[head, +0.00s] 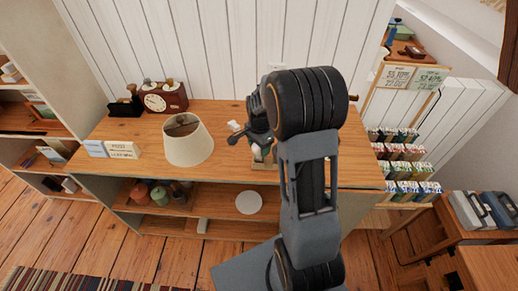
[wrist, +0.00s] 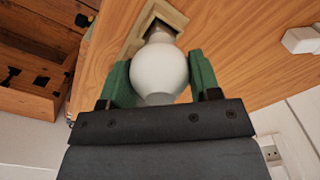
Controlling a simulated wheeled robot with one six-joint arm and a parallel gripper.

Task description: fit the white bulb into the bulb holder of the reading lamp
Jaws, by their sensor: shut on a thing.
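The white bulb (wrist: 160,75) is round and sits between the green fingertips of my gripper (wrist: 161,68) in the wrist view. The gripper is shut on it. The bulb's narrow neck points away from the gripper, toward a square beige wooden base (wrist: 176,17) on the counter. The neck overlaps the base in the picture; I cannot tell whether it is seated in a holder. In the head view my gripper (head: 262,147) is low over the counter, and my arm hides much of it. A cream lampshade (head: 190,147) stands to its left.
The wooden counter (head: 230,178) has a small white object (head: 235,126) beside the gripper; it also shows in the wrist view (wrist: 302,40). A brown clock box (head: 162,98) stands at the back, and small cards (head: 122,149) at the left. The white plank wall (head: 200,45) is close behind.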

